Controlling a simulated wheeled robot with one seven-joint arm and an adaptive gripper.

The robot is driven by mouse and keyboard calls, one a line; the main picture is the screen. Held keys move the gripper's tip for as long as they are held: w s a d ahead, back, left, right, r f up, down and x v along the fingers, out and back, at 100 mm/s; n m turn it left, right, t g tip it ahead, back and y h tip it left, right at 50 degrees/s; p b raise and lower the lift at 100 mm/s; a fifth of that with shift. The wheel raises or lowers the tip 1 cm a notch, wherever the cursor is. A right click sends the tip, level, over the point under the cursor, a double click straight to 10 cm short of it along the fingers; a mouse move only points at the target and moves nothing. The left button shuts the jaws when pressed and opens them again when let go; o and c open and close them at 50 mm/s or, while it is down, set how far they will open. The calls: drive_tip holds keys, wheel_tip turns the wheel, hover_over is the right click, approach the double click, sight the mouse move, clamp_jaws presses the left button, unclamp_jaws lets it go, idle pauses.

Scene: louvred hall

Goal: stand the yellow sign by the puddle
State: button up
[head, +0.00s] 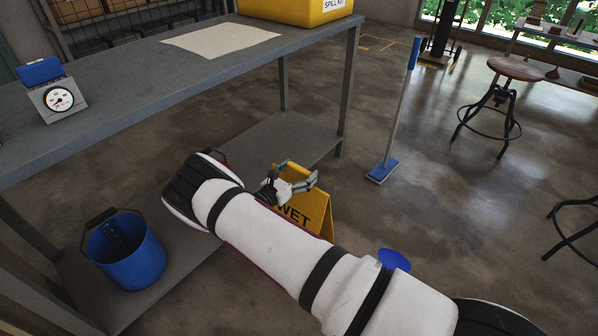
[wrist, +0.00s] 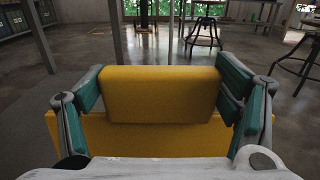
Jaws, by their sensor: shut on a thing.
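The yellow sign (head: 318,210) with the dark word "WET" is partly behind my arm in the head view. My gripper (head: 291,187) is shut on its upper part. In the wrist view the sign (wrist: 160,92) lies between the two green finger pads, its top edge level and a wider yellow panel below. Its lower end is hidden, so I cannot tell whether it touches the floor. I cannot make out a puddle for certain on the glossy floor.
A grey workbench (head: 120,105) with a lower shelf stands at left, a blue bucket (head: 126,252) on the shelf. A blue-headed mop or broom (head: 383,171) stands upright beyond the sign. A stool (head: 515,69) is at right. A blue oval (head: 394,259), unclear, borders my arm.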

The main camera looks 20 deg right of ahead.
drive_tip(key=o, duration=1.9)
drive_tip(key=shift+f, duration=0.1)
